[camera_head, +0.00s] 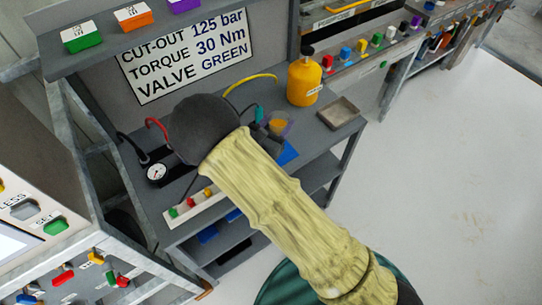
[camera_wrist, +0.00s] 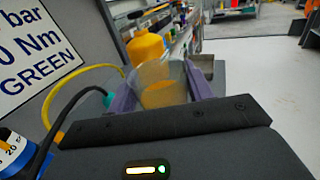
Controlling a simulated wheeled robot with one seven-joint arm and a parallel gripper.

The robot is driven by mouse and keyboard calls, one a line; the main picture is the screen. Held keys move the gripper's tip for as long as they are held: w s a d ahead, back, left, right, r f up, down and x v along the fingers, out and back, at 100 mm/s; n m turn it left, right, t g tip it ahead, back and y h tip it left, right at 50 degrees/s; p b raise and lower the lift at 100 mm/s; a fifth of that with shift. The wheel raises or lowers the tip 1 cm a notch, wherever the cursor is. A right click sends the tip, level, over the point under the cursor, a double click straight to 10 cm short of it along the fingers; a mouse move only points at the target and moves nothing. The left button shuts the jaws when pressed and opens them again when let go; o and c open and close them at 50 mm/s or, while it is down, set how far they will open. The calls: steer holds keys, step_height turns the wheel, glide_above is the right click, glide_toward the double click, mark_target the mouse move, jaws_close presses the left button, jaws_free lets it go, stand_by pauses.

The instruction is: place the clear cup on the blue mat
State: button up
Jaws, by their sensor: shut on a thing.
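The clear cup (camera_head: 280,125) shows an orange-yellow content or tint in its lower part. It also shows in the wrist view (camera_wrist: 161,84), upright between the purple fingers of my gripper (camera_wrist: 160,92). My gripper (camera_head: 271,121) is shut on the cup in the head view, partly hidden by my own arm. The blue mat (camera_head: 288,153) lies on the grey bench, just below the cup in the picture and partly covered by my arm. I cannot tell whether the cup is over the mat or how high it is held. The mat does not show clearly in the wrist view.
A yellow bottle (camera_head: 304,79) with a dark cap stands behind the cup. A shallow grey tray (camera_head: 338,112) lies to the right. A yellow hose (camera_head: 250,79), a pressure gauge (camera_head: 156,173) and a white strip with coloured knobs (camera_head: 196,209) are also on the bench.

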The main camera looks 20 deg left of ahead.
steer(key=shift+s+a+f, duration=0.1)
steer(key=shift+s+f, duration=0.05)
steer(key=shift+f, duration=2.75)
steer(key=shift+f, duration=0.1)
steer(key=shift+f+p, duration=0.4)
steer(key=shift+f, duration=1.6)
steer(key=shift+f, duration=0.15)
steer(key=o, duration=1.1)
